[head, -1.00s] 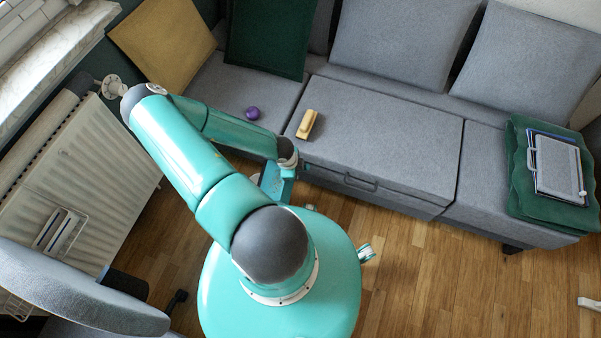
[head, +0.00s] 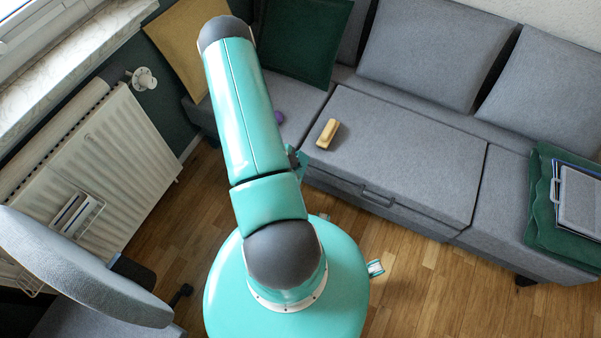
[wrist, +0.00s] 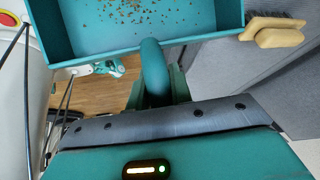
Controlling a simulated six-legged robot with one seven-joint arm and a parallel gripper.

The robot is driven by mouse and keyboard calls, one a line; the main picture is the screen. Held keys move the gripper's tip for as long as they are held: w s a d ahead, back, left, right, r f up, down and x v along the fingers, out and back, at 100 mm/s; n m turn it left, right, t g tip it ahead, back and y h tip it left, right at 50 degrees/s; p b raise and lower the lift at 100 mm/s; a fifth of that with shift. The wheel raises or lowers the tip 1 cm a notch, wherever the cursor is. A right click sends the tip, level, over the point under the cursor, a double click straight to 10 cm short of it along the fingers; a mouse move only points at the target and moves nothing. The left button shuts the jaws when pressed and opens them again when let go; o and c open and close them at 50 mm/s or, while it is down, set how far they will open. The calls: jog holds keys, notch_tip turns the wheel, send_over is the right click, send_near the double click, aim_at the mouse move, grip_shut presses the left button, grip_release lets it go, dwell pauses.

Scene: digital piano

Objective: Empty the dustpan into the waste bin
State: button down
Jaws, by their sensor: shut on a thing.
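In the wrist view my gripper (wrist: 157,88) is shut on the handle of a teal dustpan (wrist: 82,45). Brown crumbs lie scattered over the pan floor at the top of that view. In the head view my arm hides most of the gripper and pan; only a small teal part shows beside the arm at the sofa front. A wooden-handled hand brush (head: 327,133) lies on the grey sofa seat; a brush (wrist: 273,34) also shows beside the pan's right edge in the wrist view. I cannot make out a waste bin in either view.
The grey sofa (head: 420,165) runs along the back, with a purple ball (head: 278,117) partly behind my arm. A radiator (head: 105,150) and a grey chair (head: 75,265) stand at left. A green cloth (head: 540,215) bears folders at right. Wooden floor (head: 430,290) is clear at right.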

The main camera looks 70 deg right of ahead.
jog(key=shift+w+r+g, duration=0.2)
jog(key=shift+w+g, duration=0.3)
jog(key=shift+w, duration=0.4)
jog(key=shift+w+r+g, duration=0.15)
jog(key=shift+w+g, duration=0.35)
jog(key=shift+w, duration=0.35)
jog(key=shift+w+r+g, duration=0.2)
jog(key=shift+w+g, duration=0.3)
jog(key=shift+w, duration=0.4)
